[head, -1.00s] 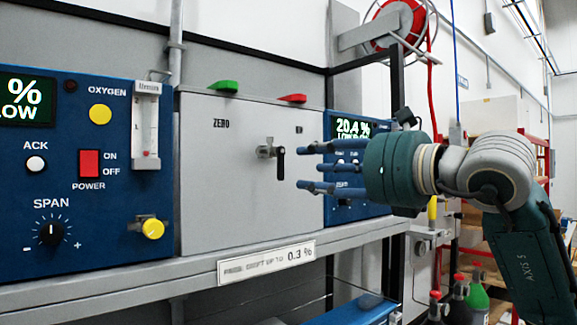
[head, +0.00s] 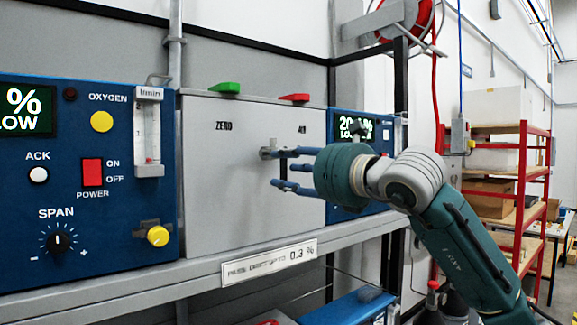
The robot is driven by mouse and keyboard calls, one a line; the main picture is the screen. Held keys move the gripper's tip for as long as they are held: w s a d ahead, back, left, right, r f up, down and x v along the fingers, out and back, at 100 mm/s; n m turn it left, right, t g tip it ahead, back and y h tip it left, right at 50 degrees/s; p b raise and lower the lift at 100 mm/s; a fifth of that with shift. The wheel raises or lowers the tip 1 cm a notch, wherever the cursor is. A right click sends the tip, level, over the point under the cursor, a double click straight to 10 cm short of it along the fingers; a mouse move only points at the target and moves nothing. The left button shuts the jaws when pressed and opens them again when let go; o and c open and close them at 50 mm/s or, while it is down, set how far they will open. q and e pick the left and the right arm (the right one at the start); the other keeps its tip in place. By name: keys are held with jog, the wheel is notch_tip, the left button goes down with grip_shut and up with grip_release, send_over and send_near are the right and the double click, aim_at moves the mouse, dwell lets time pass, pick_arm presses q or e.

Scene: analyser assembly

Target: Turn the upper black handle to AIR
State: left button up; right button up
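The black handle (head: 283,168) sits on a small metal valve fitting (head: 267,153) on the grey panel (head: 225,200), between the ZERO label (head: 223,126) and the AIR label (head: 302,129). The handle is largely hidden by my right gripper; it seems to hang downward. My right gripper (head: 278,169) comes in from the right, its blue-grey fingers spread one above the other at the handle. The upper finger overlaps the fitting in the head view. I cannot tell whether the fingers touch the handle. My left gripper is not in view.
A green lever (head: 225,88) and a red lever (head: 294,98) lie on the panel's top edge. A blue oxygen analyser (head: 100,250) stands left, another blue unit (head: 345,122) right, partly behind my gripper. A shelf ledge (head: 200,270) runs below. A red rack (head: 520,180) stands right.

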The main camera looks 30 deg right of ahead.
grip_shut()
jog(key=n, duration=0.1)
jog(key=d+n, duration=0.1)
jog(key=n, duration=0.1)
jog(key=shift+n, duration=0.3)
jog(key=n+p, duration=0.1)
jog(key=n, duration=0.3)
jog(key=d+r+n+p, duration=0.1)
jog(key=n, duration=0.4)
jog(key=d+r+n+p, duration=0.1)
jog(key=n+p, duration=0.1)
jog(key=n, duration=0.3)
jog(key=shift+w+d+r, duration=0.1)
jog(key=shift+d+r, duration=0.1)
jog(key=shift+r, duration=0.05)
jog(key=shift+n, duration=0.4)
